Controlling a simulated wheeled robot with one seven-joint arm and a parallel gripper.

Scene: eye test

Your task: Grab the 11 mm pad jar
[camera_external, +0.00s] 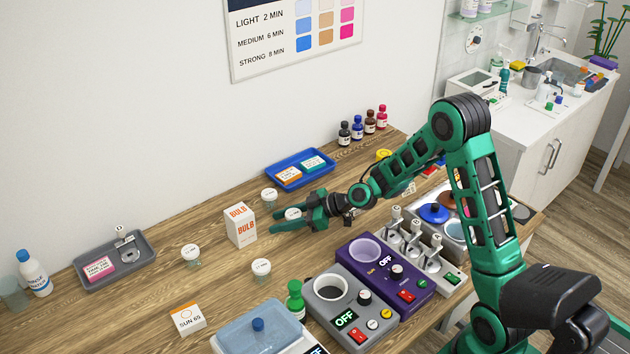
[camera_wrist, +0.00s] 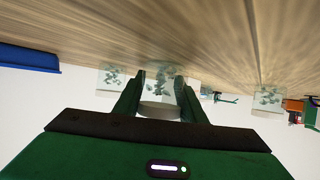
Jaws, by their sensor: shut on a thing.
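Several small clear jars with white lids stand on the wooden table. My gripper (camera_external: 278,221) is shut on one jar (camera_external: 293,213), with a finger on either side of it. In the wrist view this jar (camera_wrist: 159,87) shows between the green fingers, with greyish pads inside and its lid toward me. Other jars are the back one (camera_external: 269,195), the left one (camera_external: 191,252) and the front one (camera_external: 261,267). Two jars show in the wrist view, one at left (camera_wrist: 112,77) and one at right (camera_wrist: 268,98). The lid markings are too small to read, so I cannot tell which is 11 mm.
A white bulb box (camera_external: 240,225) stands just left of my fingertips. A blue tray (camera_external: 322,178) lies behind. A grey tray (camera_external: 140,244) is at left. A grey device (camera_external: 335,312) and a purple device (camera_external: 375,287) stand in front. A green bottle (camera_external: 295,298) is beside them.

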